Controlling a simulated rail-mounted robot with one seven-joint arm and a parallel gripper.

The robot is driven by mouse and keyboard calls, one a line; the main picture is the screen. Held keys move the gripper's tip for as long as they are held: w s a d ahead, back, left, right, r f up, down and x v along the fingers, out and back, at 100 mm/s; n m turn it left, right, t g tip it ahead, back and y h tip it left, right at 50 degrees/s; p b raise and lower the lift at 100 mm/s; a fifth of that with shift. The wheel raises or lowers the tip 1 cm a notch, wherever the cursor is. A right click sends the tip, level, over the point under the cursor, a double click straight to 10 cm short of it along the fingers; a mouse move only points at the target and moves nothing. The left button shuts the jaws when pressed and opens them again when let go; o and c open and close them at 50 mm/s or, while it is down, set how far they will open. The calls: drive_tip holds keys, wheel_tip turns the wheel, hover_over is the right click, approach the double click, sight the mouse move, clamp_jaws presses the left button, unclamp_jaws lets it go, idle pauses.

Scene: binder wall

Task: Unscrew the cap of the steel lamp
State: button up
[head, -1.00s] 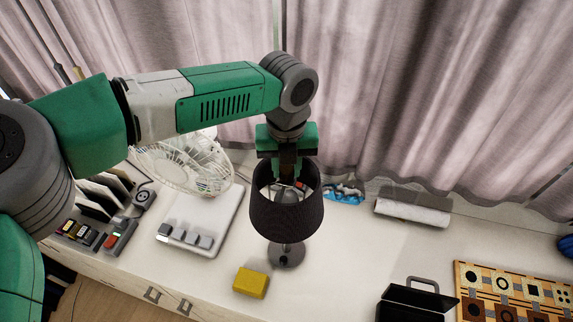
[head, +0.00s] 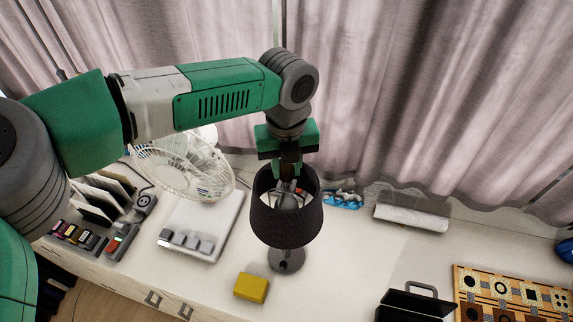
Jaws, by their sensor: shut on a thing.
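The steel lamp stands upright on the white counter in the head view, with a dark shade (head: 286,222) and a round grey base (head: 286,259). My gripper (head: 287,180) points down into the open top of the shade. Its fingers are shut on the lamp's cap (head: 286,188), a small piece at the top centre inside the shade. The shade's rim and the fingers partly hide the cap, so its threads cannot be seen.
A yellow block (head: 251,287) lies in front of the lamp. A white fan (head: 185,166) and a switch panel (head: 203,222) are to the left. A paper roll (head: 411,217), a black box (head: 415,303) and a patterned board (head: 510,292) are to the right.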

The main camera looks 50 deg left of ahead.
sight(287, 168)
drive_tip(key=shift+r, duration=0.1)
drive_tip(key=shift+r+p, duration=1.15)
drive_tip(key=shift+r, duration=0.75)
